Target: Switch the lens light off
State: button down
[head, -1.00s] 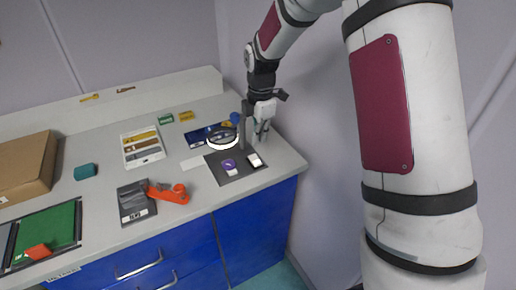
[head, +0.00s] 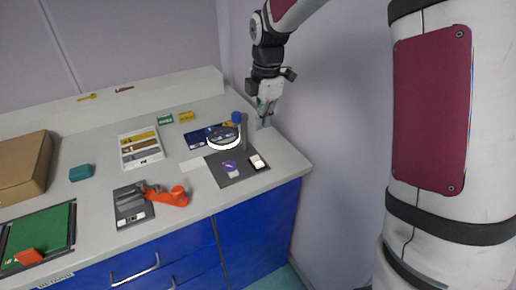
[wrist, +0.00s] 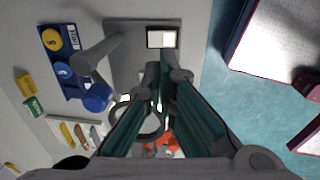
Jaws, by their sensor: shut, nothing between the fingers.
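The lens (head: 223,136) is a dark round magnifier whose lower rim glows white, so its light looks lit. It is held by a grey post (head: 244,132) on a dark base plate (head: 238,178). A pale rocker switch (head: 258,162) in a dark frame sits on the plate's right part; it also shows in the wrist view (wrist: 162,38). My gripper (head: 264,124) points down behind and above the plate, right of the post. In the wrist view its fingertips (wrist: 166,76) are together and empty, apart from the switch. The fingers partly hide the lens ring (wrist: 150,124).
A purple disc (head: 230,166) lies on the plate. A blue tray (head: 200,137) and a blue-capped thing (head: 236,117) stand near the lens. An orange tool (head: 168,196) lies left. The wall rises close to the right of the bench (head: 285,172).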

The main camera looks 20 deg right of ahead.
aim_at(258, 158)
jog(key=shift+s+r+b, duration=0.1)
jog(key=shift+r+b, duration=0.4)
jog(key=shift+b, duration=0.15)
jog(key=f, duration=0.4)
jog(key=w+f, duration=0.1)
jog(key=f, duration=0.4)
jog(key=w+f+b, duration=0.1)
jog(key=f, duration=0.4)
jog(key=shift+a, duration=0.15)
